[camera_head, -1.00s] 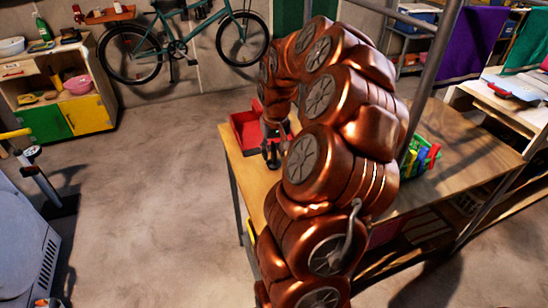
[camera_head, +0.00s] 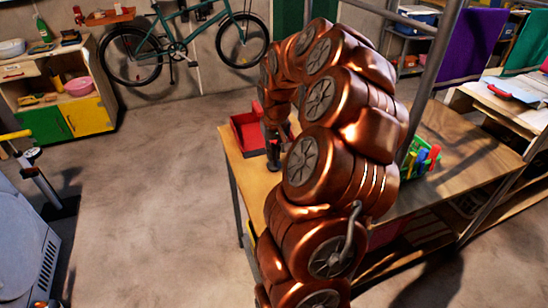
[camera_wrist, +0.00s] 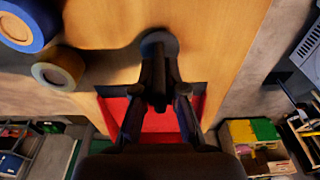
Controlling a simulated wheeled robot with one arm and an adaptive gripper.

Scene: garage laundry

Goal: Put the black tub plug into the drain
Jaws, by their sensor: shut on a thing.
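My gripper (camera_wrist: 159,104) is shut on a black piece, which looks like the tub plug (camera_wrist: 160,44) with a round dark head and a thick stem. The plug shows beyond my fingertips in the wrist view, over the wooden table top. I cannot tell whether it touches the wood. In the head view my gripper (camera_head: 272,152) is at the left end of the table, beside the red bin, and partly hidden by my copper arm. I cannot make out a drain in either view.
A red bin (camera_head: 243,134) stands on the wooden table (camera_head: 262,183). A blue roll (camera_wrist: 28,22) and a yellowish roll (camera_wrist: 58,68) are near the plug in the wrist view. A green basket of coloured items (camera_head: 422,161) is at right. The floor (camera_head: 150,190) left of the table is clear.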

